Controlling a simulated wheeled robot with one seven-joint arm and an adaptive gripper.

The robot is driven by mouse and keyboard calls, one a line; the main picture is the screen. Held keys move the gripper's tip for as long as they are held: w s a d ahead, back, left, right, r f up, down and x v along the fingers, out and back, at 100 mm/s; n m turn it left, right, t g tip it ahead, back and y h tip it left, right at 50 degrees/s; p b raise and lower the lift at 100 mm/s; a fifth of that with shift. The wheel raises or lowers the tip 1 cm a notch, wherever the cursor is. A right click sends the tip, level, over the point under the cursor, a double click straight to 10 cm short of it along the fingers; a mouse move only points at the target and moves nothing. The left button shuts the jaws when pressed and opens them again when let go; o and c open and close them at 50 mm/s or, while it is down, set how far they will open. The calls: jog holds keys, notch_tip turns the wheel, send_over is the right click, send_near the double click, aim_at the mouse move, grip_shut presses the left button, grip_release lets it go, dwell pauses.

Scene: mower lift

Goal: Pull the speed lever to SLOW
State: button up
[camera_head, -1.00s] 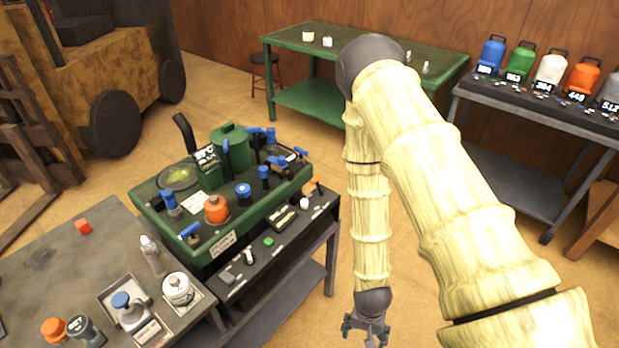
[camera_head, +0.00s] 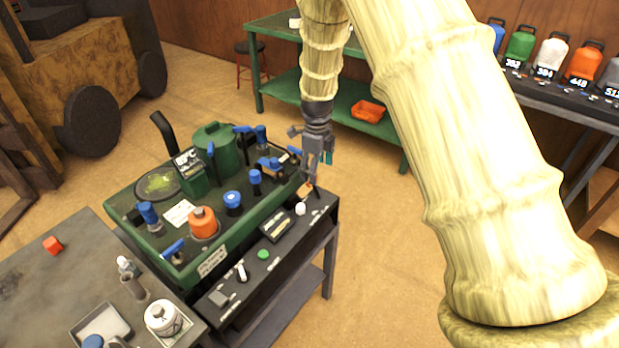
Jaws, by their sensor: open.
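The green machine (camera_head: 150,222) stands at left of centre on a dark bench, with several blue-handled levers and knobs on top. One blue lever (camera_head: 243,129) stands at its back right and another (camera_head: 172,247) at its front left. A small lever with an orange base (camera_head: 304,190) is at the right end of the black front panel (camera_head: 254,281). The labels are too small to show which lever is the speed lever. My gripper (camera_head: 311,178) is open, pointing down, just above the orange-based lever and partly covering it. I cannot tell whether they touch.
The black panel also carries a white knob (camera_head: 300,208), a green button (camera_head: 263,254) and a white-tipped switch (camera_head: 241,270). A grey table (camera_head: 38,285) adjoins at left. A green table (camera_head: 282,86) stands behind. Open floor lies to the right.

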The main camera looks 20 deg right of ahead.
aim_at(316, 189)
jog(key=w+r, duration=0.1)
jog(key=w+r+m, duration=0.1)
jog(key=shift+w+a+r, duration=0.15)
jog(key=shift+a+r, duration=0.15)
jog(key=shift+r, duration=0.1)
notch_tip(316, 189, down, 10)
jog(key=shift+f+p, duration=0.25)
jog(key=shift+p, duration=0.85)
jog(key=c, duration=1.5)
